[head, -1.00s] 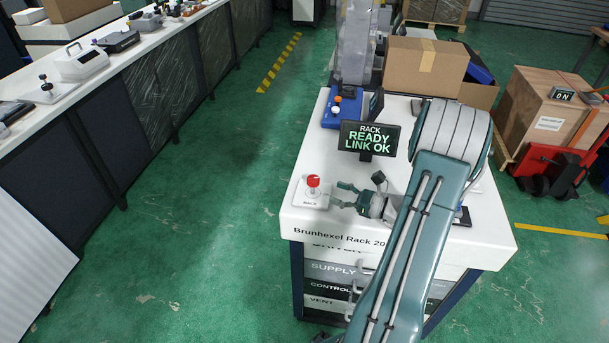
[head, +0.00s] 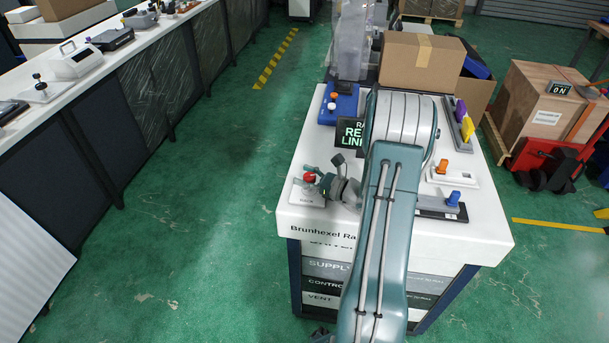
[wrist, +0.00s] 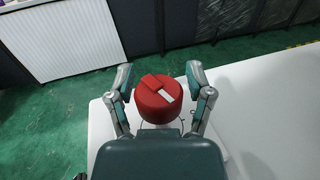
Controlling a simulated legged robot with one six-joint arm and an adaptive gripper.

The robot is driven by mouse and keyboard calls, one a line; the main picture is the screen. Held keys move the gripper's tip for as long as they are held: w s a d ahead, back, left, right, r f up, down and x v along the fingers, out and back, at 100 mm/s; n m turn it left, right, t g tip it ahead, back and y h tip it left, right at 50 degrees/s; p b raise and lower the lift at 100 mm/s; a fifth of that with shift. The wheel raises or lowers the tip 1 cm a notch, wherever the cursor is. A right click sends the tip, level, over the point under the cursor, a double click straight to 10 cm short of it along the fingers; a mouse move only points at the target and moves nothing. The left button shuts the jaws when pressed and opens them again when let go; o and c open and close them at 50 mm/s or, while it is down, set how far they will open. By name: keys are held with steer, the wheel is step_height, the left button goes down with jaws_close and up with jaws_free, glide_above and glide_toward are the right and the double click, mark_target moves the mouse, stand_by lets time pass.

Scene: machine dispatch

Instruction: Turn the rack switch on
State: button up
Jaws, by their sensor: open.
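The rack switch is a red round knob (wrist: 159,99) with a raised bar and a white mark, on a pale base plate (head: 303,197) at the left front corner of the rack top. In the head view the knob (head: 309,177) is partly hidden by my gripper (head: 312,175). In the wrist view my gripper (wrist: 160,85) is open, with one finger on each side of the knob. I see small gaps between the fingers and the knob. The white mark points to the lower right in that view.
The rack top (head: 290,222) also bears a display (head: 352,133) partly hidden by my arm, a blue box (head: 338,104) with knobs, a white unit with an orange knob (head: 443,165), and a blue knob (head: 453,198). A cardboard box (head: 420,62) stands behind.

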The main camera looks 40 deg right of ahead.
steer(key=shift+d, duration=0.15)
steer(key=shift+a, duration=0.2)
jaws_close()
steer(key=m+h, duration=0.1)
steer(key=h, duration=0.1)
steer(key=m+t+h, duration=0.1)
steer(key=h, duration=0.1)
steer(key=shift+w+d+r+m, duration=0.1)
steer(key=shift+d+m, duration=0.05)
steer(key=shift+m, duration=0.25)
steer(key=shift+d+m+h, duration=0.25)
steer(key=shift+m+h, duration=0.55)
steer(key=shift+h, duration=0.5)
jaws_free()
